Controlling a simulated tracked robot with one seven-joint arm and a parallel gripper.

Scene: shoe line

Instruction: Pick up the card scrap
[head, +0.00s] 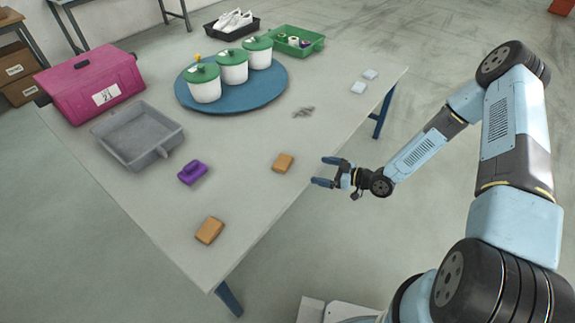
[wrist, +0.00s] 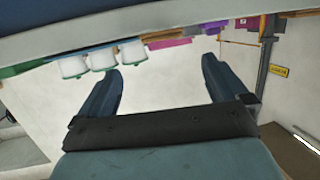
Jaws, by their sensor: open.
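No piece in view is plainly marked as the card scrap. Two tan-brown blocks lie on the table, one near the right edge (head: 283,162) and one near the front corner (head: 209,231). Two small pale flat pieces (head: 358,87) lie near the far right edge, and a small grey pile (head: 303,111) lies mid-table; I cannot tell whether any is card. My gripper (head: 325,172) is open and empty, just right of the table edge and near the right brown block. In the wrist view its two fingers (wrist: 161,85) stand wide apart with nothing between them.
The table (head: 235,180) also holds a magenta box (head: 85,85), an empty grey tray (head: 140,137), a purple brush-like thing (head: 192,172), and a blue round tray (head: 270,93) with three green-lidded white pots. A green tray (head: 312,48) and a black shoe tray (head: 216,37) stand behind.

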